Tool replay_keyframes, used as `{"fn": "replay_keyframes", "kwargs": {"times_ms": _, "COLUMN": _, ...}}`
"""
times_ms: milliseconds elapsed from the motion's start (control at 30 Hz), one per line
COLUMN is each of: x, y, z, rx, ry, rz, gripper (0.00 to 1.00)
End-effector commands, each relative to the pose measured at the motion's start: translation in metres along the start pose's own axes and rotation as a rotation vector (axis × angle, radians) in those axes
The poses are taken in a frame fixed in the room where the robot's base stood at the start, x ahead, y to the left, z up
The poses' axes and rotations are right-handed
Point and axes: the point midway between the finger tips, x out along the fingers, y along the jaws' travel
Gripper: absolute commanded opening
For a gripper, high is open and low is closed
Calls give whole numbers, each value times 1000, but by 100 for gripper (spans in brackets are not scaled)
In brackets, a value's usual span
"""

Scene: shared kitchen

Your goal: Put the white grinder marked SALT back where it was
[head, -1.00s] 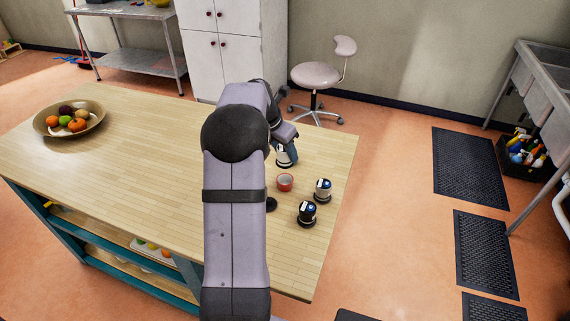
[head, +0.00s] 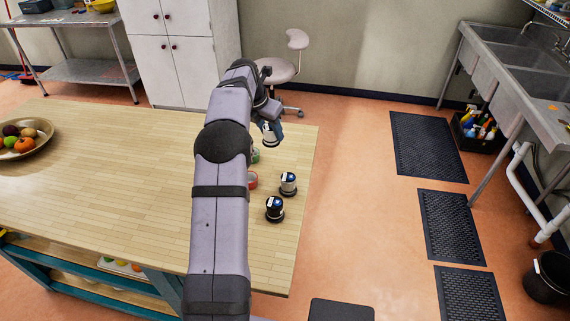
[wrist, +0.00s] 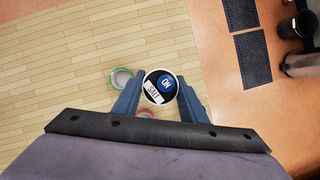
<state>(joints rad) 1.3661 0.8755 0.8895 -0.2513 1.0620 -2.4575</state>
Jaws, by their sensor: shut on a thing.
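My gripper (wrist: 158,103) is shut on the white grinder (wrist: 161,87). In the wrist view its round top shows a white SALT label and a blue disc reading ON, between the two blue fingers. In the head view the held grinder (head: 267,132) hangs from my gripper (head: 268,126) over the far right part of the wooden table (head: 120,185). It looks upright and raised, though its base is hard to judge. Where it stood before is not marked in these frames.
A second white grinder (head: 288,184) and a black grinder (head: 274,209) stand near the table's right edge. A red cup (head: 253,180) and a green cup (head: 255,156) are partly behind my arm. A fruit bowl (head: 40,146) sits at the left.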

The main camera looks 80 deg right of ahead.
Motion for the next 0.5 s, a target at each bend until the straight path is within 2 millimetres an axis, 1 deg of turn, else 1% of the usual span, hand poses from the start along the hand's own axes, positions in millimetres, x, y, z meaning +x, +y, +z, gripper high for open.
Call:
{"fn": "replay_keyframes", "kwargs": {"times_ms": 33, "x": 6, "y": -5, "z": 9, "rx": 4, "ry": -2, "rz": 0, "gripper": 2}}
{"fn": "replay_keyframes", "kwargs": {"times_ms": 200, "x": 21, "y": -17, "z": 27, "rx": 4, "ry": -2, "rz": 1, "gripper": 2}}
{"fn": "replay_keyframes", "kwargs": {"times_ms": 333, "x": 27, "y": -23, "z": 35, "rx": 2, "ry": -4, "rz": 2, "gripper": 2}}
{"fn": "replay_keyframes", "kwargs": {"times_ms": 500, "x": 30, "y": -26, "z": 38, "rx": 2, "ry": -3, "rz": 3, "gripper": 2}}
